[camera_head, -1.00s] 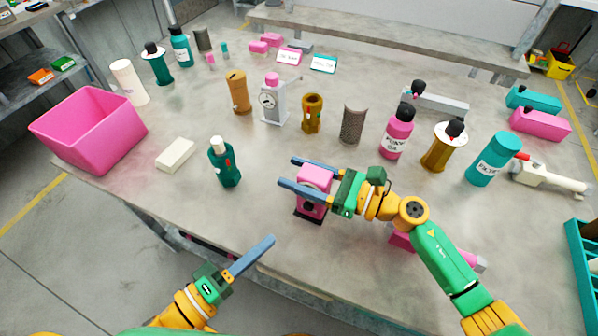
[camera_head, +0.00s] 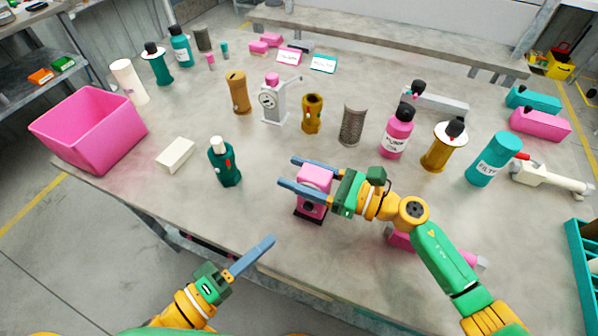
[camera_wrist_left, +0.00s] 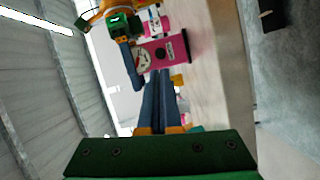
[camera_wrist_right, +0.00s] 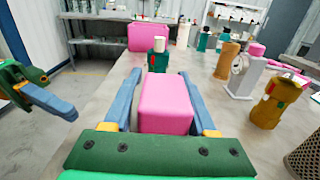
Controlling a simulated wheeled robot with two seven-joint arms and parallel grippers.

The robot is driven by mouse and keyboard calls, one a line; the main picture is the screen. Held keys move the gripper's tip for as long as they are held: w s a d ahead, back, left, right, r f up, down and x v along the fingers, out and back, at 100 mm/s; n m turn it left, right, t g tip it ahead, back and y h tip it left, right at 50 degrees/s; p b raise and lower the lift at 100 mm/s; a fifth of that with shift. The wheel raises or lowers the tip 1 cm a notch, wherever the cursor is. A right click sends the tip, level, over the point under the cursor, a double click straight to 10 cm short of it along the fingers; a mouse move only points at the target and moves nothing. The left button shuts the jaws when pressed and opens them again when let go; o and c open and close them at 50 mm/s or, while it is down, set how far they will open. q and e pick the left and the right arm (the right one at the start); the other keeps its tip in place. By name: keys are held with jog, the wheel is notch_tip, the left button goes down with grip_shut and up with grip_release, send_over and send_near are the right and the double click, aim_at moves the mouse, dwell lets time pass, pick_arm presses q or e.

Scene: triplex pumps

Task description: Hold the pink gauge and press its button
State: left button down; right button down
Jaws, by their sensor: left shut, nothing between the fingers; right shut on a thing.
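The pink gauge (camera_head: 313,186) is a small pink block on a dark base, upright near the front edge of the table. My right gripper (camera_head: 289,172) is shut on it, with one blue finger on each side. In the right wrist view the pink gauge (camera_wrist_right: 166,104) fills the space between the fingers. In the left wrist view the pink gauge (camera_wrist_left: 165,52) shows a face with a round dark spot and a pale dial. My left gripper (camera_head: 271,239) is shut and empty, in front of the table edge and apart from the gauge.
A dark green bottle (camera_head: 224,163) and a white block (camera_head: 176,155) stand left of the gauge. A pink bin (camera_head: 92,130) is at the far left. A brown cup (camera_head: 312,114), mesh cylinder (camera_head: 353,124) and pink bottle (camera_head: 397,132) stand behind. Bare table lies between.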

aim_at(308, 207)
pick_arm(q)
jog(key=shift+d+m+g+h, duration=0.3)
jog(key=shift+m+h, duration=0.5)
jog(key=shift+m, duration=0.3)
jog(key=m+g+h, duration=0.1)
jog(key=m, duration=0.1)
jog(key=s+d+m+g+h, duration=0.1)
jog(key=m, duration=0.1)
jog(key=m+g+h, duration=0.1)
jog(key=m, duration=0.2)
jog(key=shift+s+d+f, duration=0.1)
jog(key=shift+s+d, duration=0.05)
jog(key=shift+s, duration=0.1)
jog(key=shift+d+f+m+g+h, duration=0.1)
jog(key=shift+m+g+h, duration=0.25)
jog(key=shift+m+g, duration=0.2)
jog(key=shift+d+f+m+g+h, duration=0.1)
jog(key=shift+m+g+h, duration=0.25)
jog(key=shift+m+g, duration=0.2)
jog(key=w+d, duration=0.1)
jog(key=w, duration=0.4)
jog(key=w+d, duration=0.1)
jog(key=w, duration=0.1)
jog(key=shift+w+d, duration=0.2)
jog(key=shift+d, duration=0.15)
jog(key=shift+w+d, duration=0.15)
jog(key=shift+w, duration=0.25)
